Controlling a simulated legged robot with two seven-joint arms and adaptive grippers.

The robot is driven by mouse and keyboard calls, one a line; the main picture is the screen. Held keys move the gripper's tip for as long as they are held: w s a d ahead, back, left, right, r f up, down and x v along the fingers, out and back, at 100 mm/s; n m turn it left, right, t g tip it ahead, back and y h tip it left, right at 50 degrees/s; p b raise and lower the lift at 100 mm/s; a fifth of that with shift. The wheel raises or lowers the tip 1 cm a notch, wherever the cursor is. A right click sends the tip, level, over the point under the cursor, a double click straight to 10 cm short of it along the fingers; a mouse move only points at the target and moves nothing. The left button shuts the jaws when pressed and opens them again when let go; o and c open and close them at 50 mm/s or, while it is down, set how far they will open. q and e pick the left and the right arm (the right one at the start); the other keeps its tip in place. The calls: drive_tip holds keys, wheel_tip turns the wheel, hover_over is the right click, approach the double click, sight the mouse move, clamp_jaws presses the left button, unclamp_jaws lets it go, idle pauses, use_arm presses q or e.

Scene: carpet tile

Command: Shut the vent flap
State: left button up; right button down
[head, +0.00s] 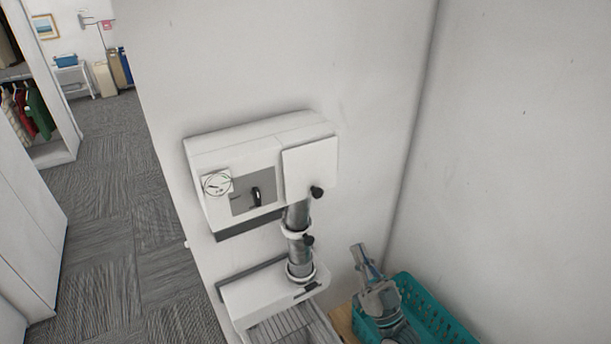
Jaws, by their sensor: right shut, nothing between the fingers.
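A white wall box (225,150) hangs on the wall near the middle of the head view. A white square flap (311,164) sits on the right part of its front, with a black knob (317,192) at its lower right corner. The flap looks slightly proud of the box; I cannot tell how far it stands open. My right gripper (361,252) is shut and empty, pointing up, below and to the right of the flap and apart from it. My left gripper is not in view.
A grey metal pipe (297,247) with a second black knob (308,240) runs from the box down to a lower white unit (250,294). A teal basket (432,312) stands at the lower right, behind my right arm. Carpeted floor (130,210) is open on the left.

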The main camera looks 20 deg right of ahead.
sight(319, 190)
drive_tip(key=shift+y, duration=0.4)
drive_tip(key=shift+w+a+f+p+x, duration=0.25)
drive_tip(key=shift+f+p+x, duration=0.05)
drive_tip(key=shift+x, duration=1.85)
drive_tip(key=shift+w+a+f+p+x, duration=0.25)
drive_tip(key=shift+f+x, duration=0.1)
drive_tip(key=shift+x, duration=1.8)
drive_tip(key=shift+w+a+f+p+x, duration=0.2)
drive_tip(key=shift+a+f+p+x, duration=0.1)
drive_tip(key=shift+x, duration=1.9)
